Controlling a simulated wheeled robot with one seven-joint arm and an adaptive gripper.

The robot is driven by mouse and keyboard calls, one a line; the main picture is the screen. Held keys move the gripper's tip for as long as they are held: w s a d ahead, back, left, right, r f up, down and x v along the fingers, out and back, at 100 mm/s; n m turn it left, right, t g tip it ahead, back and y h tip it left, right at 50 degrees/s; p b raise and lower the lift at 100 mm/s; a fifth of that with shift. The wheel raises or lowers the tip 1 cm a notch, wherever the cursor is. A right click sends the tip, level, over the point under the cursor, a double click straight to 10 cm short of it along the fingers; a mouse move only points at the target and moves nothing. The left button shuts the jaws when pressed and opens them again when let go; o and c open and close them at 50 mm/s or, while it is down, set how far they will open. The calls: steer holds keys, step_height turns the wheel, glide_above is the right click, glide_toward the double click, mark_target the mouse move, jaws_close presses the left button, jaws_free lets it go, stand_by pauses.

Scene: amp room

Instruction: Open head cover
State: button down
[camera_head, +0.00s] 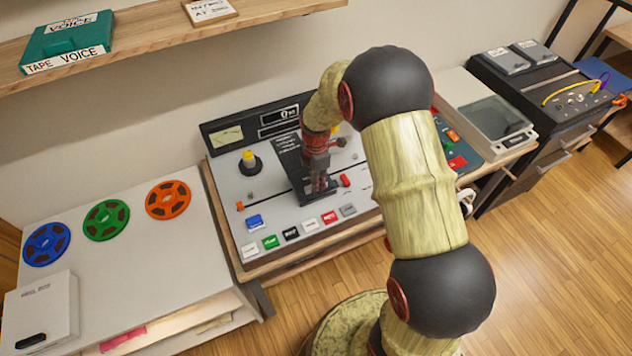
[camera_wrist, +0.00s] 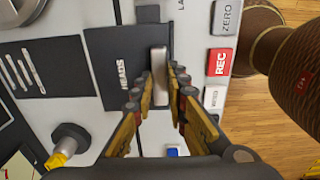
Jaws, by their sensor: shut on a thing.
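The head cover (camera_wrist: 118,75) is a black panel marked HEADS on the tape machine. It also shows in the head view (camera_head: 289,160), partly hidden behind my arm. A light metal handle (camera_wrist: 158,68) is at its edge. My gripper (camera_wrist: 160,84) is shut on this handle, with one fingertip on each side of it. In the head view my gripper (camera_head: 318,183) points down over the front part of the cover. The cover looks closed and flat, though the gripper hides part of it.
The tape machine (camera_head: 236,190) has a row of coloured buttons (camera_head: 330,217) close in front of the cover and a knob (camera_head: 250,163) at left. Coloured reels (camera_head: 107,220) lie on the left table. A wooden shelf (camera_head: 150,40) is above.

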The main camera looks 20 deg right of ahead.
steer(key=w, duration=1.1)
steer(key=shift+w+a+p, duration=0.15)
steer(key=shift+a+p, duration=0.05)
steer(key=shift+p, duration=0.2)
steer(key=c, duration=1.8)
jaws_free()
steer(key=shift+o, duration=0.2)
step_height(320, 180, up, 12)
